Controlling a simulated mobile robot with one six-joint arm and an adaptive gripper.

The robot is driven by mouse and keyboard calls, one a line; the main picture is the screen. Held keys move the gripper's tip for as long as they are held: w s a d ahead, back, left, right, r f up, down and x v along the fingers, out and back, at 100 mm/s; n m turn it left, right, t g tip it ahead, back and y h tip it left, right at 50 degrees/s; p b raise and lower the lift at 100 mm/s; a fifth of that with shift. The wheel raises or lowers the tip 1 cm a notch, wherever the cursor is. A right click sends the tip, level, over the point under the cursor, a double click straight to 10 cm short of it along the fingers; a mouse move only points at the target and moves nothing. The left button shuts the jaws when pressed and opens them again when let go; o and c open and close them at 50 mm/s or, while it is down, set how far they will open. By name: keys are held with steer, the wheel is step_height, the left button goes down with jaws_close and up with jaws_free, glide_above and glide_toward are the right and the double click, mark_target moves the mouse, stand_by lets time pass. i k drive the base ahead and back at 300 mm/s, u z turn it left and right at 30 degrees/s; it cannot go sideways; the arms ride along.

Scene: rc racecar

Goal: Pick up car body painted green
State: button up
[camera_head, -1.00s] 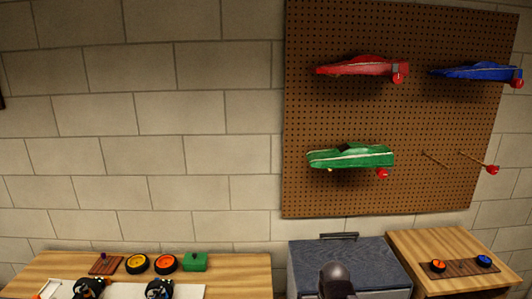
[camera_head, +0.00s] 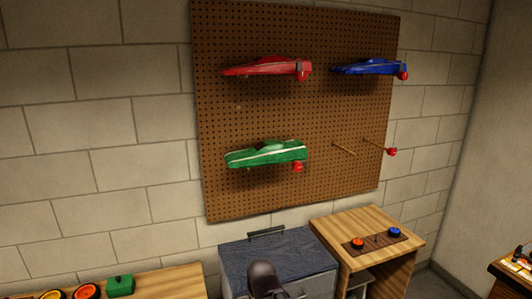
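The green car body (camera_head: 266,154) with a pale stripe hangs on the lower left of the brown pegboard (camera_head: 290,112). A red knob (camera_head: 297,167) shows at its lower right. A dark rounded part, likely of my own arm, shows at the bottom middle in front of the grey cabinet. My gripper's fingers are not seen, and nothing of mine touches the green body.
A red car body (camera_head: 266,68) and a blue car body (camera_head: 366,66) hang above. Empty pegs (camera_head: 344,148) stick out at lower right. Below are a grey cabinet (camera_head: 240,252), a wooden stand (camera_head: 350,221) with a wheel board, and a wooden table (camera_head: 165,283).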

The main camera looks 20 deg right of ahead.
mark_target(269, 152)
steer(key=k, duration=1.3)
steer(key=u, duration=0.55)
steer(key=i, duration=1.8)
steer(key=z, duration=0.35)
